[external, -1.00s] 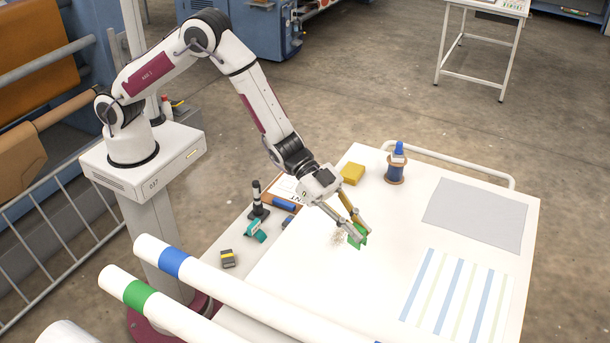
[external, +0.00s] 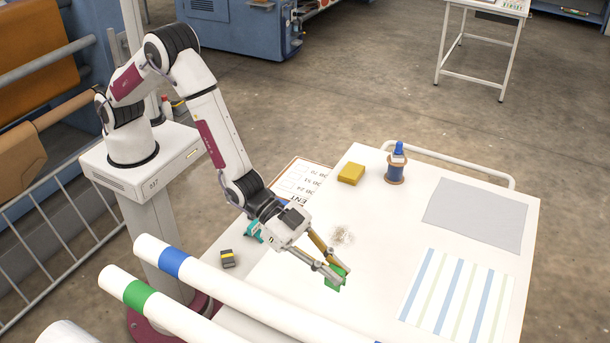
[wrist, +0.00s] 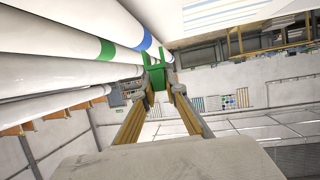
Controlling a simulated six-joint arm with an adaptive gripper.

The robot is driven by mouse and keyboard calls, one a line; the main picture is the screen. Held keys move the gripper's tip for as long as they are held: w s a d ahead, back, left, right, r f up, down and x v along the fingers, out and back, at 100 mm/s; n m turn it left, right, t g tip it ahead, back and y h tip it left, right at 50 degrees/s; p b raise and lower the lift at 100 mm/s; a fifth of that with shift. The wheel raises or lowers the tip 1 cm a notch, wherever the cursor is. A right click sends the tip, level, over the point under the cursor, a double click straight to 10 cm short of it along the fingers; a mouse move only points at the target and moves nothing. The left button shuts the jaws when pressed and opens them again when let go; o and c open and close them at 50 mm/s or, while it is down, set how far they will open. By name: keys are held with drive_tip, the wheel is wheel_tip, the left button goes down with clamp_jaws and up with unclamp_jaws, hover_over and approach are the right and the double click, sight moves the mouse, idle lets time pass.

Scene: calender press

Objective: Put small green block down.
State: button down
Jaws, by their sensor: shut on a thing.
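The small green block (external: 336,278) is between the fingertips of my gripper (external: 334,272) over the near part of the white table (external: 395,215). My gripper is shut on it. In the wrist view the green block (wrist: 157,77) sits between both fingertips of my gripper (wrist: 159,72), with a white surface and long rolls beyond. I cannot tell whether the block touches the table or hangs just above it.
White rolls with a blue band (external: 173,262) and a green band (external: 139,295) lie left of the gripper.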

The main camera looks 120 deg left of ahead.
drive_tip(key=shift+n+y, duration=0.8)
drive_tip(key=shift+y, duration=0.1)
drive_tip(key=a, duration=0.2)
drive_tip(key=a+f, duration=0.1)
drive_tip(key=a, duration=0.1)
drive_tip(key=shift+s+f, duration=0.15)
drive_tip(key=shift+s, duration=0.05)
drive_tip(key=shift+f, duration=3.15)
drive_tip(key=shift+f, duration=1.85)
drive_tip(key=shift+f, duration=0.15)
drive_tip(key=c, duration=2.1)
unclamp_jaws()
drive_tip(key=shift+o, duration=0.3)
